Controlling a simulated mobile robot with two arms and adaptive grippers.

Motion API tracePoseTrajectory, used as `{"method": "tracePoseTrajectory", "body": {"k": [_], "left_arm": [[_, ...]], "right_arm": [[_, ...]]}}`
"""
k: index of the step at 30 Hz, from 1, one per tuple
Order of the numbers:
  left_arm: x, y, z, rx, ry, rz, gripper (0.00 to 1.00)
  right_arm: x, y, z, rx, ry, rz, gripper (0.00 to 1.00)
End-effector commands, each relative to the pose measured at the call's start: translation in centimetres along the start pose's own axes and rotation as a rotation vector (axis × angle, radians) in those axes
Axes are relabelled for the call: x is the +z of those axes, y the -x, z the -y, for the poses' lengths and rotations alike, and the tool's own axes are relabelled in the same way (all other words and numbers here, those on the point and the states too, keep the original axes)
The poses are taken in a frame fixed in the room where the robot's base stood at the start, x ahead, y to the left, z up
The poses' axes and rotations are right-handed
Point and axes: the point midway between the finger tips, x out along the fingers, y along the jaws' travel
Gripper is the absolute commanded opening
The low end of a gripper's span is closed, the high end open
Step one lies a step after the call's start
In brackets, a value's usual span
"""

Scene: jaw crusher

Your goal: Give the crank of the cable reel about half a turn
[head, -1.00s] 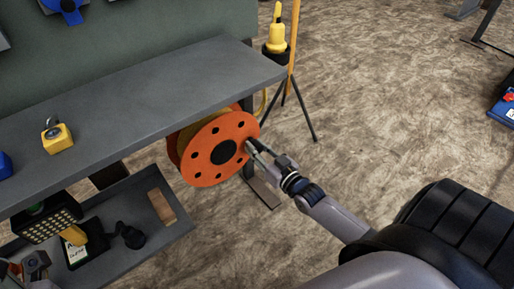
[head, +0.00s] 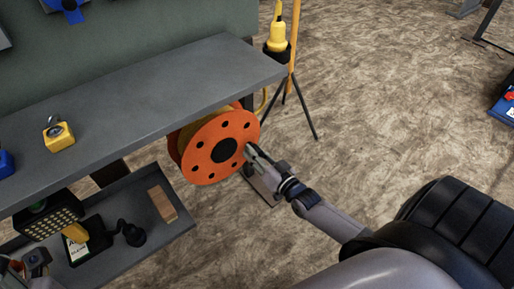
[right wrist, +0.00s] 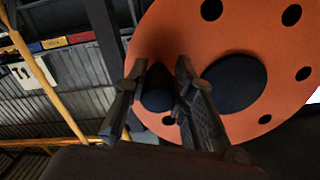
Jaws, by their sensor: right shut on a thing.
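The cable reel is an orange disc with dark holes around a black hub (head: 224,151). Its orange face (head: 203,139) shows below the right end of the workbench, and yellow cable shows behind it. In the right wrist view, the orange face (right wrist: 205,45) fills the upper right. The dark crank knob (right wrist: 157,92) sits between my fingers beside the hub. My right gripper (head: 251,152) is shut on this knob at the reel's right edge; in the head view the fingers largely hide the knob.
The grey workbench top (head: 150,105) runs above and left of the reel. A lower shelf (head: 150,236) holds a lamp and other items. A black tripod (head: 312,122) with a yellow-topped device (head: 277,38) stands behind. The floor to the right is largely clear.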

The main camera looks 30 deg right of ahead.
Motion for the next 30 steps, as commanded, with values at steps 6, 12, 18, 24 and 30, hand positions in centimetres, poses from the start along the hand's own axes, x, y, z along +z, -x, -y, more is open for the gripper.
{"method": "tracePoseTrajectory", "body": {"k": [6,12,18,24,30], "left_arm": [[0.0,0.0,0.0,0.000,0.000,0.000,0.40],[0.0,0.2,0.0,0.000,0.000,0.000,0.40],[0.1,0.3,0.0,0.000,0.000,-0.001,0.40],[0.1,0.5,0.0,0.000,0.000,-0.001,0.40],[0.1,0.7,0.0,0.000,0.000,-0.001,0.40]], "right_arm": [[1.9,-0.1,0.3,0.000,-0.207,-0.002,0.00],[3.6,-0.1,1.0,0.000,-0.398,-0.001,0.00],[5.2,-0.1,2.0,0.000,-0.590,-0.002,0.00],[6.4,-0.1,3.2,-0.001,-0.778,-0.003,0.00],[7.3,-0.1,4.5,0.000,-0.945,-0.002,0.00]]}}
